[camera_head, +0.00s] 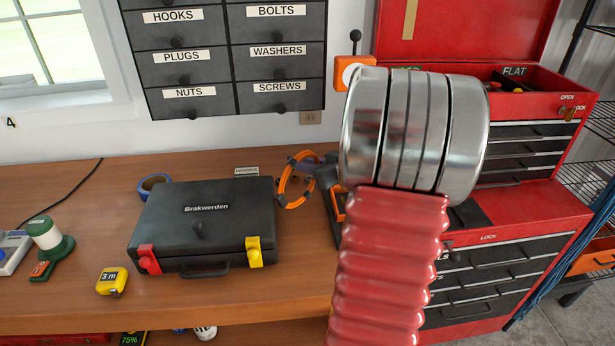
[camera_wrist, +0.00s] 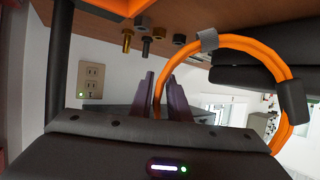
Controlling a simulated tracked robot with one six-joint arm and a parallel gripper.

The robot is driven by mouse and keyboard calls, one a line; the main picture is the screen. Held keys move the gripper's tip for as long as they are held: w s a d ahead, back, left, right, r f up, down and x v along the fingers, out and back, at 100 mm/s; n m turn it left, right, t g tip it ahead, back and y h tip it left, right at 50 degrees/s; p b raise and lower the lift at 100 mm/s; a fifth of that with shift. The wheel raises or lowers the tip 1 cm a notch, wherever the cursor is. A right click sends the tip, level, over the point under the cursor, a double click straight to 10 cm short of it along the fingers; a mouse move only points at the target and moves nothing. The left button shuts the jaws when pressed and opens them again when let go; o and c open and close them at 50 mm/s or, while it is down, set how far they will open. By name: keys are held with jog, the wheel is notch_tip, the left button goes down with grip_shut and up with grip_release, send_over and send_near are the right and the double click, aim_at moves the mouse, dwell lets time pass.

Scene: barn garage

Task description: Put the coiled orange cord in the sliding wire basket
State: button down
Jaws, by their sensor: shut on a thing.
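The coiled orange cord (camera_head: 297,180) shows as a loop with dark and grey bands just right of the black case, over the workbench. In the wrist view the cord (camera_wrist: 262,45) arches large to the right, and one strand runs down between the purple fingers of my gripper (camera_wrist: 160,88), which is shut on it. In the head view my own arm hides most of the gripper. I cannot clearly pick out a sliding wire basket; black wire shelving (camera_head: 582,180) stands at the far right edge.
On the workbench (camera_head: 60,200) are a black case (camera_head: 205,222), blue tape (camera_head: 154,182) and a yellow tape measure (camera_head: 112,281). Labelled drawers (camera_head: 230,50) hang above. A red tool chest (camera_head: 540,210) stands right, with an orange bin (camera_head: 597,258) beyond it.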

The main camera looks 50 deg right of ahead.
jog(key=shift+f, duration=1.8)
jog(key=c, duration=1.7)
grip_release()
jog(key=shift+f, duration=0.15)
jog(key=shift+o, duration=0.2)
jog(key=v, duration=1.2)
jog(key=shift+o, duration=0.4)
